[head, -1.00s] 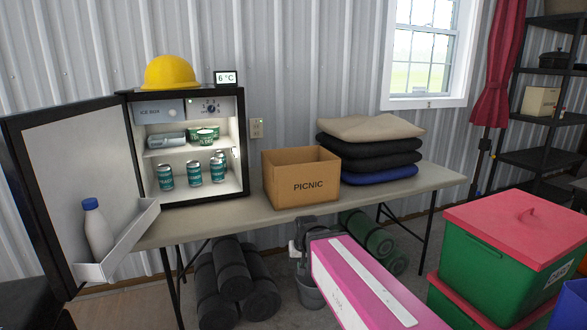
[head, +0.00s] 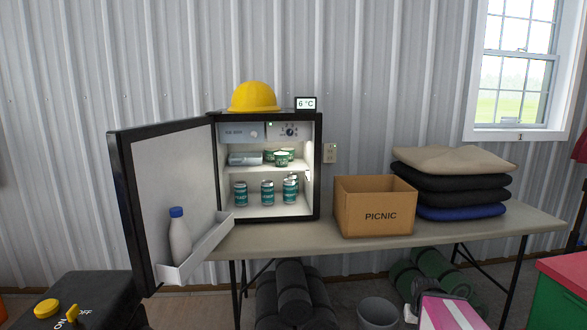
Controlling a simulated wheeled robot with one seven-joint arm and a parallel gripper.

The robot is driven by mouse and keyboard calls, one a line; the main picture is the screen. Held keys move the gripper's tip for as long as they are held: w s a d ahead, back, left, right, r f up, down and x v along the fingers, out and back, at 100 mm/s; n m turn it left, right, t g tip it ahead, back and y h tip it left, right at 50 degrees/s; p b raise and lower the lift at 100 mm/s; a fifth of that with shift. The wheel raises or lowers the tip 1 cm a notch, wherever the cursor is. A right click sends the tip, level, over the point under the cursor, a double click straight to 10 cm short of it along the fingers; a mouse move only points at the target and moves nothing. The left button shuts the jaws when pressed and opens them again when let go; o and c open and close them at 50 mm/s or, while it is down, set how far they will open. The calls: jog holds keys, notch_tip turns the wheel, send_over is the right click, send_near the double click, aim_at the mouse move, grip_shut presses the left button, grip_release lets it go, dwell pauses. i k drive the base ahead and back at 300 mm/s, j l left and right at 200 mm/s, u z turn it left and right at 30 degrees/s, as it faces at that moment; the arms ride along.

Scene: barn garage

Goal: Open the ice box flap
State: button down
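A small fridge (head: 318,195) stands on the folding table with its door (head: 170,195) swung wide open to the left. The ice box flap (head: 241,132) is a grey-blue panel with a small round knob at the upper left inside the fridge. It looks shut. A control panel with a dial (head: 289,131) is to its right. Below are a shelf with green tubs (head: 283,156) and a container, and several teal cans (head: 267,193) at the bottom. A white bottle with a blue cap (head: 179,238) stands in the door's rack. My gripper is not in view.
A PICNIC box (head: 375,212) and stacked cushions (head: 448,180) stand on the table (head: 300,237) right of the fridge. A yellow hard hat (head: 253,97) and a 6 °C display (head: 305,103) sit on top. A black case (head: 95,300) is at lower left. Dark rolls (head: 290,290) lie below the table.

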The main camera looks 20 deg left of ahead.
aim_at(241, 133)
jog(key=u, duration=1.4)
